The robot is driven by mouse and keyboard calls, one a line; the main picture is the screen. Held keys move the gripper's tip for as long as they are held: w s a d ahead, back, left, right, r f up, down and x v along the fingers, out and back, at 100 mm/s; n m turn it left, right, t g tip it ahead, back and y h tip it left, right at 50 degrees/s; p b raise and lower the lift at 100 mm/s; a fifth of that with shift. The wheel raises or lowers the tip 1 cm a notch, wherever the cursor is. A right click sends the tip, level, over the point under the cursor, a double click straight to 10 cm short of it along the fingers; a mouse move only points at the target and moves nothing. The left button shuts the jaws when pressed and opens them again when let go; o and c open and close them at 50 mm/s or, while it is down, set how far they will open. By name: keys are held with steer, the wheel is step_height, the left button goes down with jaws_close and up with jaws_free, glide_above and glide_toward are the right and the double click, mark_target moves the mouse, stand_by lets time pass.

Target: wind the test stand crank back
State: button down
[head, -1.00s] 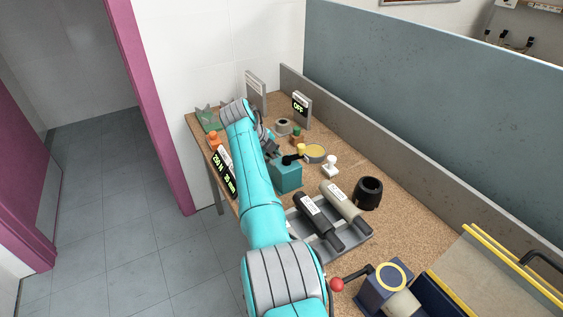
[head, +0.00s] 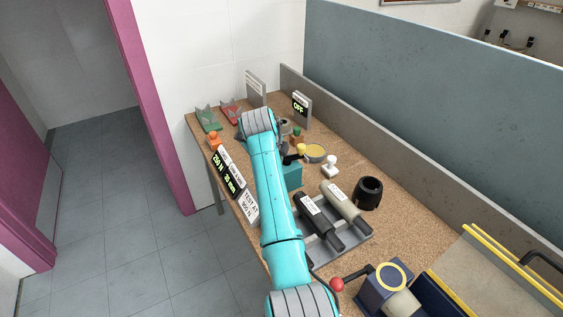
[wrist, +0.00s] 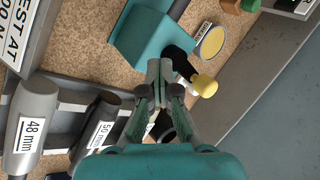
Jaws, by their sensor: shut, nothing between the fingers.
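A dark blue stand (head: 374,297) with a yellow ring is at the lower right of the head view. A black crank arm (head: 357,274) with a red ball knob (head: 337,284) sticks out on its left. A teal block (head: 293,174) on the bench has a black lever with a yellow knob (head: 301,148); the block also shows in the wrist view (wrist: 150,42), with its yellow knob (wrist: 203,86). My gripper (wrist: 160,70) is shut and empty, appearing just left of that yellow knob; contact cannot be told.
A grey rack holds a black cylinder (head: 318,220) and a beige cylinder (head: 343,201). A black cup (head: 368,193) stands right of them. Signs (head: 226,172) line the left bench edge. A grey partition (head: 430,90) bounds the right. Bare bench lies right of the cup.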

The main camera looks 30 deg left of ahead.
steer(key=shift+d+n, duration=0.2)
steer(key=shift+n, duration=0.1)
steer(key=shift+w+d+n+y, duration=0.1)
steer(key=shift+d+n+y, duration=0.45)
steer(key=shift+n, duration=0.25)
steer(key=n, duration=0.1)
steer(key=d+n+g+y, duration=0.1)
steer(key=n, duration=0.1)
steer(key=shift+y, duration=0.25)
steer(key=shift+w, duration=0.15)
steer(key=shift+w+d+n+g+y, duration=0.25)
steer(key=shift+d+n+g+y, duration=0.15)
steer(key=shift+n, duration=0.4)
steer(key=n, duration=0.1)
steer(key=d+n+g, duration=0.1)
steer(key=n, duration=0.1)
steer(key=shift+w+y, duration=0.3)
steer(key=shift+y, duration=0.1)
steer(key=c, duration=1.9)
jaws_free()
steer(key=o, duration=1.9)
